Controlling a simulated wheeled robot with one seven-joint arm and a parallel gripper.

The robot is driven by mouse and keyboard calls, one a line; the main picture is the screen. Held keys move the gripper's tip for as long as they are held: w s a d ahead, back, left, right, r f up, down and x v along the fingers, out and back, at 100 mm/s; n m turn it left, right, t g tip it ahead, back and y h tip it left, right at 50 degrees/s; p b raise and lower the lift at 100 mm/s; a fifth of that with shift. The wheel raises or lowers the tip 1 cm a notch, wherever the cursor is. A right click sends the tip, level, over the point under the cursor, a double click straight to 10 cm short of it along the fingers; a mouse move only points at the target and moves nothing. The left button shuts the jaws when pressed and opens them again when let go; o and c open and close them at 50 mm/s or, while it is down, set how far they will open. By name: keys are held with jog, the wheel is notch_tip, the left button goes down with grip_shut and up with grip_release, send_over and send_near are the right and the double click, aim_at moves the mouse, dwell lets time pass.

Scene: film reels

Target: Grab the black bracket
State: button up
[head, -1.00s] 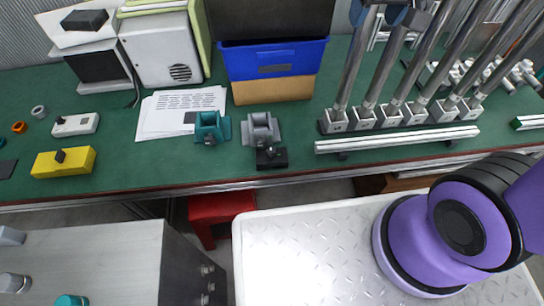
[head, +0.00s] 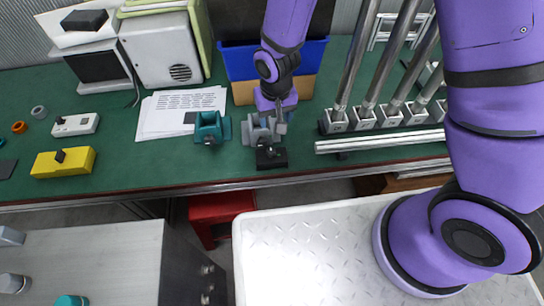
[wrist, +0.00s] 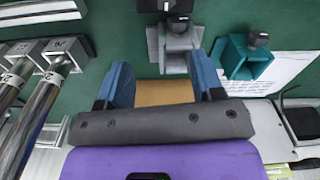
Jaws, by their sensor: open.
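The black bracket (head: 271,158) sits near the front edge of the green bench, just in front of a grey bracket (head: 252,132). In the wrist view the black bracket (wrist: 165,5) is cut off at the top edge, beyond the grey bracket (wrist: 176,46). A teal bracket (head: 209,128) stands to the left in the head view; it also shows in the wrist view (wrist: 243,56). My gripper (wrist: 163,76) has its two blue fingers spread apart, with nothing held between them. In the head view it is over the grey bracket, behind the black one, and its fingertips are hard to make out.
A blue bin (head: 235,62) on a tan box stands behind my gripper. Steel posts (head: 356,70) rise to the right, with a metal rail (head: 390,141) in front of them. Papers (head: 165,115) lie to the left. A yellow box (head: 64,162) is farther left.

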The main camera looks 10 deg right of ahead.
aim_at(271, 151)
jog(key=shift+s+a+f, duration=0.2)
jog(key=shift+f, duration=2.2)
jog(key=shift+s+a+f, duration=0.15)
jog(key=shift+s+f, duration=0.1)
jog(key=shift+f, duration=2.1)
jog(key=shift+s+a+f, duration=0.2)
jog(key=shift+f, duration=2.2)
jog(key=shift+c, duration=0.4)
grip_shut()
